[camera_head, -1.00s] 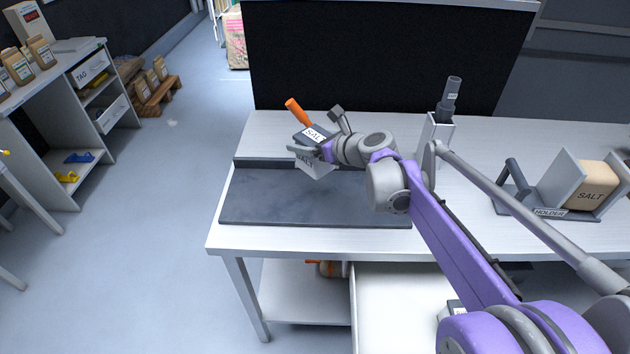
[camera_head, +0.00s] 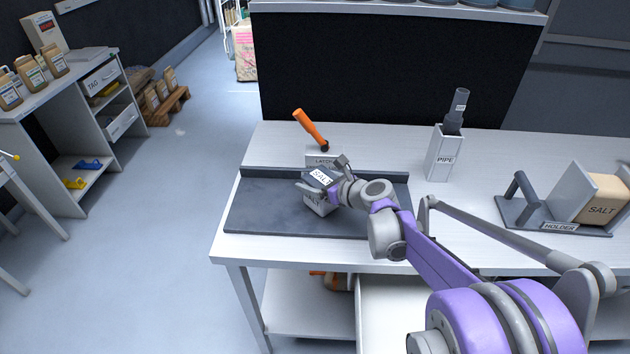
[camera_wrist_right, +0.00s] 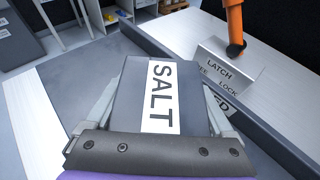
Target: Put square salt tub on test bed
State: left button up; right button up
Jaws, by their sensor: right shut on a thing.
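The square salt tub (camera_head: 319,203) is a light box with a dark lid and a white SALT label. It also fills the middle of the right wrist view (camera_wrist_right: 160,95). My right gripper (camera_head: 322,190) is shut on it, with one finger on each side. The test bed (camera_head: 262,207) is a dark grey slab with a raised back edge on the white table. The tub is over the middle of the bed; I cannot tell whether its bottom touches the slab. My left gripper is not in view.
An orange-handled latch (camera_head: 312,129) stands behind the bed. A pipe holder (camera_head: 441,152) stands to the right. A grey holder (camera_head: 558,226) with a brown salt block (camera_head: 603,200) is at the far right. An open drawer (camera_head: 385,315) shows below the table.

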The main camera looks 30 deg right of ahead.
jog(key=shift+f, duration=0.2)
jog(key=o, duration=1.4)
jog(key=shift+o, duration=0.2)
jog(key=shift+r, duration=0.1)
